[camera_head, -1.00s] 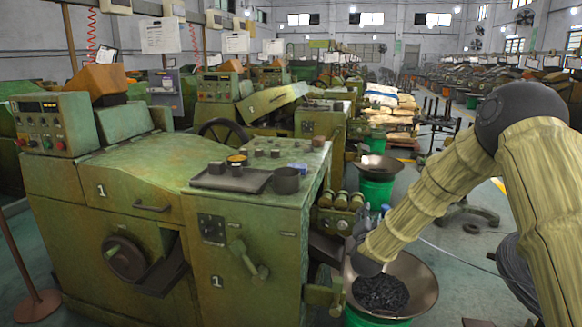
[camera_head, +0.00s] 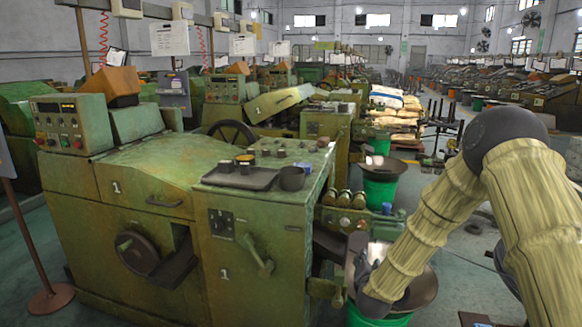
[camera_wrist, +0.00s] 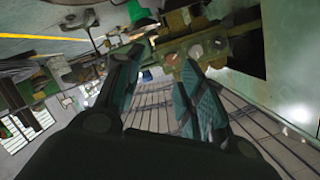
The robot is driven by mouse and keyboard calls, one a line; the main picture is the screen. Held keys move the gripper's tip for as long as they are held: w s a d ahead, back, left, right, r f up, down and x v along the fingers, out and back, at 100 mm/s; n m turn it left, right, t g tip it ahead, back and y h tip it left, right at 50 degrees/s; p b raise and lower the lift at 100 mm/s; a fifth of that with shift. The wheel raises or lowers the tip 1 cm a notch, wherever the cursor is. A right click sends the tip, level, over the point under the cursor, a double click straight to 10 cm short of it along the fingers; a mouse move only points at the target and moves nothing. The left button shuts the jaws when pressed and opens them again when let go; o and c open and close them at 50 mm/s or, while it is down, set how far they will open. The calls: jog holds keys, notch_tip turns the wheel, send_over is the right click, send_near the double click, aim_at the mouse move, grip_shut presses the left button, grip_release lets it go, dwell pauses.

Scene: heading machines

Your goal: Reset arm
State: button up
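My gripper (camera_wrist: 158,88) is open in the wrist view, with its two dark finger pads apart and nothing seen between them. In the head view my gripper is mostly hidden behind my sleeved forearm, which reaches down over the near bowl (camera_head: 426,286). That wide brown bowl sits on a green bucket (camera_head: 362,318), and my arm covers most of it. The green machine (camera_head: 262,225), marked 1, stands left of my arm.
A tray (camera_head: 240,180) with small cups and a dark mug (camera_head: 292,178) rest on the machine top. Another bowl on a green bucket (camera_head: 379,190) stands farther back. Sacks (camera_head: 395,118) are stacked beyond it. Open floor (camera_head: 455,240) shows right of the buckets.

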jog(key=s+a+f+n+g+y+p, duration=0.1)
jog(key=s+f+n+g+p, duration=0.2)
jog(key=s+f, duration=0.85)
jog(key=s+a+f+n+g+y+p, duration=0.15)
jog(key=s+f+g, duration=0.25)
jog(key=s+f, duration=0.7)
jog(key=s+n+g+p, duration=0.2)
jog(key=s+g, duration=0.6)
jog(key=s, duration=2.7)
jog(key=shift+d+r+n, duration=0.35)
jog(key=shift+r+n, duration=0.05)
jog(key=shift+n, duration=0.85)
jog(key=shift+w+y, duration=0.1)
jog(key=shift+y, duration=0.15)
